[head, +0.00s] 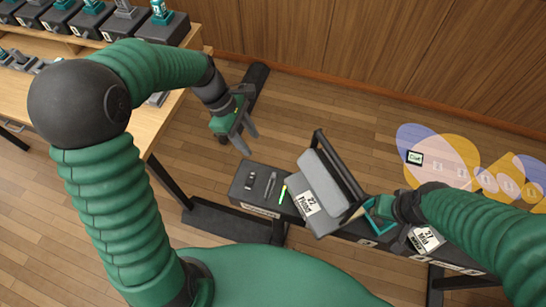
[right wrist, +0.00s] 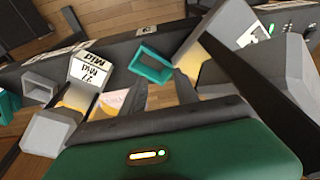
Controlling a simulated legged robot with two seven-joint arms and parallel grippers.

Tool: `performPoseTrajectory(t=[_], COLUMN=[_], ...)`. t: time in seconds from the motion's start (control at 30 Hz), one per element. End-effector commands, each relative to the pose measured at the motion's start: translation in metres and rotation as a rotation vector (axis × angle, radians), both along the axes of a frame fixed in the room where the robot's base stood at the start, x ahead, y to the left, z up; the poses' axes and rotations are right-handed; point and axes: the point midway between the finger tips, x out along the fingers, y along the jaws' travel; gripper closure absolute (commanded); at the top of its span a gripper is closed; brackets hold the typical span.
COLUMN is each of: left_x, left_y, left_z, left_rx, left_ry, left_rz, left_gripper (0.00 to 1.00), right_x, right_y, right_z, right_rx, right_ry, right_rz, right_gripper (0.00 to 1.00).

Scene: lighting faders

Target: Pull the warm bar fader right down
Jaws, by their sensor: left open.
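A long dark fader console (head: 340,228) runs across the middle of the head view. A large grey fader handle labelled 22 (head: 320,180) leans on it, and its second label word is too small to read surely. A handle labelled 27 Mid (head: 427,236) stands to the right; it also shows in the right wrist view (right wrist: 92,68). A teal open frame handle (right wrist: 152,66) lies between them. I cannot tell which is the warm bar fader. My left gripper (head: 246,143) is open and empty beyond the console's left end. My right gripper (right wrist: 140,93) has its fingers apart near the teal handle.
A wooden table (head: 150,125) with several dark boxes stands at the upper left. A dark bar frame (head: 340,165) rises behind the 22 handle. Blue and orange light pools (head: 455,160) lie on the floor at right.

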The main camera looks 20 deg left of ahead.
Motion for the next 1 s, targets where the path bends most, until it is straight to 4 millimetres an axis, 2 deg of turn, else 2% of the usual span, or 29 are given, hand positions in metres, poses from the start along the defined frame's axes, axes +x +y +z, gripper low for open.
performPoseTrajectory(t=[0.4,0.6,0.77,1.0], left_x=[0.0,-0.002,-0.002,-0.001], left_y=[-0.04,-0.056,-0.062,-0.062], left_z=[-0.1,-0.137,-0.149,-0.149], left_rx=[-0.002,-0.001,0.0,0.001], left_ry=[0.009,0.006,0.003,0.003], left_rz=[-0.004,-0.005,-0.005,-0.003], left_gripper=[0.56,0.56,0.56,0.56], right_x=[0.0,0.0,0.0,0.0], right_y=[0.0,0.0,0.0,0.0], right_z=[-0.017,-0.022,-0.024,-0.023], right_rx=[0.0,0.0,0.0,0.0], right_ry=[0.0,0.0,0.0,0.0], right_rz=[0.0,0.0,0.0,0.0], right_gripper=[0.64,0.64,0.64,0.64])
